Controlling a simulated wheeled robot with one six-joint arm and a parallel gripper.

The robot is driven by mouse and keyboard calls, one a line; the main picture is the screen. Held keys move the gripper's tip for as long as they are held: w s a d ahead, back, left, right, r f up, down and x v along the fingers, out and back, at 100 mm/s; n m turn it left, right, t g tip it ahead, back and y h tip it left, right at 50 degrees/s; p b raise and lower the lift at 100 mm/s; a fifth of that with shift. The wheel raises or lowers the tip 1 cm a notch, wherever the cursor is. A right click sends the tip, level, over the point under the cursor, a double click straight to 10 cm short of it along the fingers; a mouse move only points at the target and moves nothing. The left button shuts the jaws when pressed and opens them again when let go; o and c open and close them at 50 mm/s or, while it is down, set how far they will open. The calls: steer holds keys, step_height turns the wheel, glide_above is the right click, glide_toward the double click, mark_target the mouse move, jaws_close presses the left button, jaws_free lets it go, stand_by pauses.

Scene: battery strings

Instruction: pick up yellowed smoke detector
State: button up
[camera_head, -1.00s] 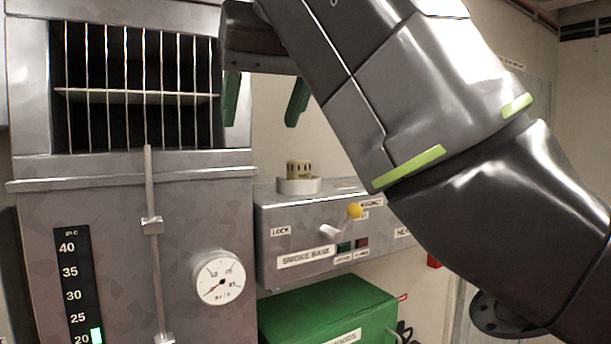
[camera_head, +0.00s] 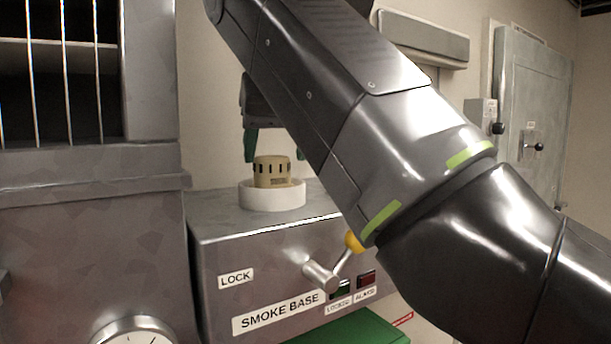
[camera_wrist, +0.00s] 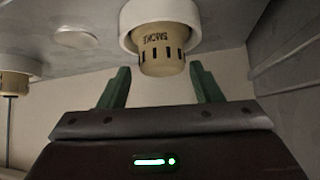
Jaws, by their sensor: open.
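The yellowed smoke detector (camera_head: 272,172) is a short beige cylinder with dark slots. It sits upright in a white round base (camera_head: 273,198) on top of the grey smoke base box (camera_head: 255,250). In the wrist view the detector (camera_wrist: 163,52) shows an upside-down SMOKE label, with the white base (camera_wrist: 130,22) around its far end. My gripper (camera_head: 275,155) has green fingers just above the detector in the head view. In the wrist view my gripper (camera_wrist: 160,68) is open and empty, with its fingertips apart on either side of the detector's near end.
The box front has a lever with a yellow knob (camera_head: 354,242) and a LOCK label (camera_head: 236,279). A grey cabinet (camera_head: 85,235) stands close at left. A green case (camera_head: 360,330) lies below. A similar beige cylinder (camera_wrist: 12,82) shows at the wrist view's left.

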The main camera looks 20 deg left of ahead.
mark_target(273, 157)
steer(key=x, duration=0.4)
steer(key=shift+a+p, duration=0.1)
steer(key=shift+p, duration=0.2)
steer(key=c, duration=0.8)
steer(key=shift+r, duration=0.1)
